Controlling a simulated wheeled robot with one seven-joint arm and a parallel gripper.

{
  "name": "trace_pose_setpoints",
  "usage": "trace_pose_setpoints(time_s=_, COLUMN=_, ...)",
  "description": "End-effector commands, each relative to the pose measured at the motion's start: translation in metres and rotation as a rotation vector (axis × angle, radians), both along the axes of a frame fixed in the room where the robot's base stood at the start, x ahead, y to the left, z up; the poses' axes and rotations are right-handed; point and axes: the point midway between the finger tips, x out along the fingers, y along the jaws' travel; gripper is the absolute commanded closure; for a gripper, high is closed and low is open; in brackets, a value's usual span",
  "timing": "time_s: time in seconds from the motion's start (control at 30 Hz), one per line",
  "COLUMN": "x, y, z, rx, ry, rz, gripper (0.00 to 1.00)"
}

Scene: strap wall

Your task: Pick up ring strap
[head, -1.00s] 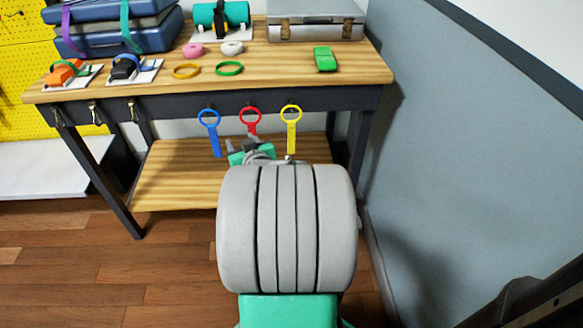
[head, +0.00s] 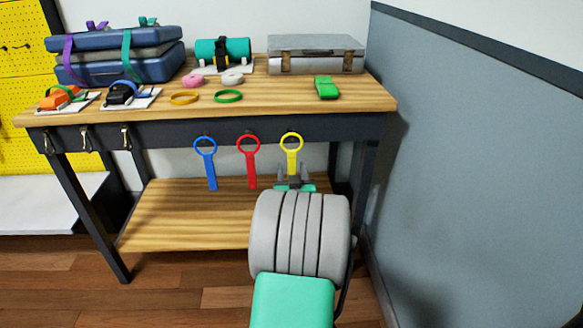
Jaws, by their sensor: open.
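Three ring straps hang in a row from the dark front edge of the workbench: a blue one (head: 211,172), a red one (head: 251,169) and a yellow one (head: 292,158). Each has a round ring at the top and a flat tail hanging down. My gripper (head: 294,178) is mostly hidden behind my own grey arm link. Its fingers show at the lower end of the yellow strap, one on each side of the tail. The gripper is open. Whether it touches the yellow strap cannot be told.
The wooden bench top (head: 290,95) holds cases, a teal roll (head: 222,49), loose rings and a green block (head: 326,87). A lower wooden shelf (head: 190,225) lies beneath the straps. A grey-blue wall (head: 470,170) stands close on the right. Several metal clips hang at the bench's left front.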

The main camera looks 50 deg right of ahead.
Motion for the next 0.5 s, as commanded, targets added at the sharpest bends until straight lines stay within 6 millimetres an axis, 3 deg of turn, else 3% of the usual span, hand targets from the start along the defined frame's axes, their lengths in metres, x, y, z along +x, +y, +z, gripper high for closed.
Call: trace_pose_setpoints(time_s=0.5, x=-0.0004, y=0.0003, z=0.0002, rx=0.000, ry=0.000, rz=0.000, gripper=0.90)
